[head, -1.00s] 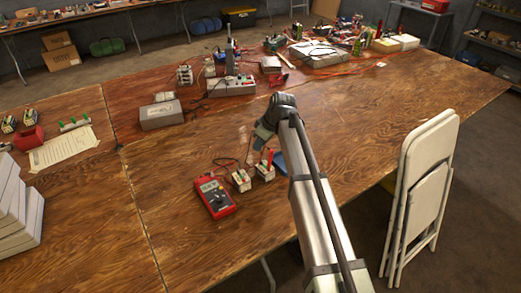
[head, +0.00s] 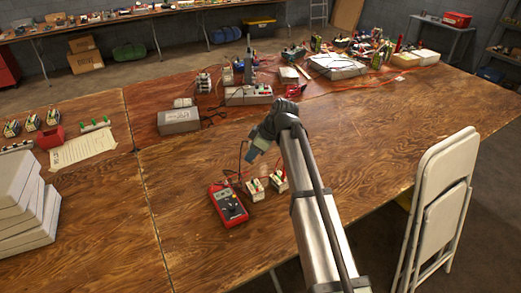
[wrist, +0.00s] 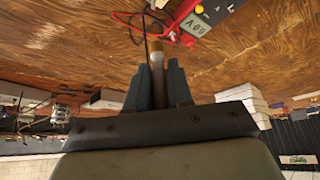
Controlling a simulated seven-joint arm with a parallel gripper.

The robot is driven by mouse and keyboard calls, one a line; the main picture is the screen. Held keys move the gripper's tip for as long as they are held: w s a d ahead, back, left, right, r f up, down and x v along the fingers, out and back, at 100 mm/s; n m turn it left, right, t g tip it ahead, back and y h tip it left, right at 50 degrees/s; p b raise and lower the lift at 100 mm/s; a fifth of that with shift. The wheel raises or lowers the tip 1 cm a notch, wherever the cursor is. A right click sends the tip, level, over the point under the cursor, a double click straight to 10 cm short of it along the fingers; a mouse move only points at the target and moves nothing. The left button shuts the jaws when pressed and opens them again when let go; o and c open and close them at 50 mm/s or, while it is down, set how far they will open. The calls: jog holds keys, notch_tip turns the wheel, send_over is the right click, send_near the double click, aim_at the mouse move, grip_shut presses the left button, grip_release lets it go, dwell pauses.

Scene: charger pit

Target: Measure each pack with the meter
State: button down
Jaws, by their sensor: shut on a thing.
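The red meter (head: 228,204) lies on the wooden table in the head view. It shows partly at the top of the wrist view (wrist: 205,15). Two small pale packs stand to its right: one close to it (head: 254,190), the other further right (head: 279,181). A red upright piece, perhaps a probe, shows at the right pack. My gripper (head: 262,140) is above the table, beyond the packs. In the wrist view my gripper (wrist: 158,85) is shut on a slim brownish probe (wrist: 157,60). Its tip is unclear. Red and dark leads run near the meter.
Several more packs (head: 32,123) stand at far left by a red holder (head: 50,137), a paper sheet (head: 82,148) and a green-marked strip (head: 95,124). A grey box (head: 179,121) and cluttered equipment fill the back. A white folding chair (head: 437,205) stands right. The right tabletop is clear.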

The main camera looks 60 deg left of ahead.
jog(key=shift+f+n+g, duration=0.15)
jog(key=shift+n+g, duration=0.15)
jog(key=shift+n, duration=0.1)
jog(key=shift+f, duration=2.85)
jog(key=shift+f, duration=0.9)
dwell(0.5)
jog(key=c, duration=0.6)
grip_release()
jog(key=shift+r, duration=0.15)
jog(key=shift+r, duration=3.6)
